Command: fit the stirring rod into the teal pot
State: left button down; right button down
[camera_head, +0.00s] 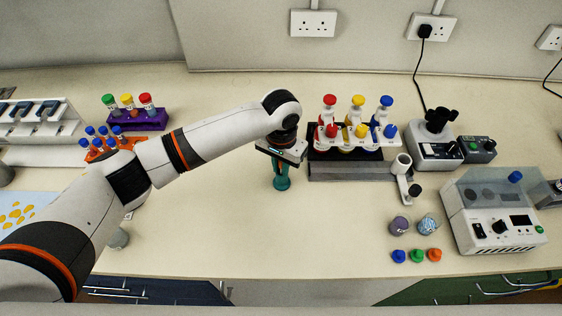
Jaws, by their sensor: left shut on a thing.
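My left gripper (281,163) points down over the bench, left of the dark tube rack. It is shut on a slim thing, taken to be the stirring rod, which the fingers mostly hide. The small teal pot (282,184) is directly below the fingertips on the bench. I cannot tell how far the rod reaches into the pot, or whether they touch. My right gripper is not in view.
A rack (352,171) with coloured-cap tubes stands close on the right. A purple rack (139,121) and an orange rack (113,147) are at left. Two small cups, loose caps and a benchtop device (494,214) are at right. The bench in front of the pot is clear.

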pick_arm(q)
jog(key=c, duration=1.3)
grip_release()
notch_tip(320, 180, up, 12)
jog(key=shift+b, duration=1.05)
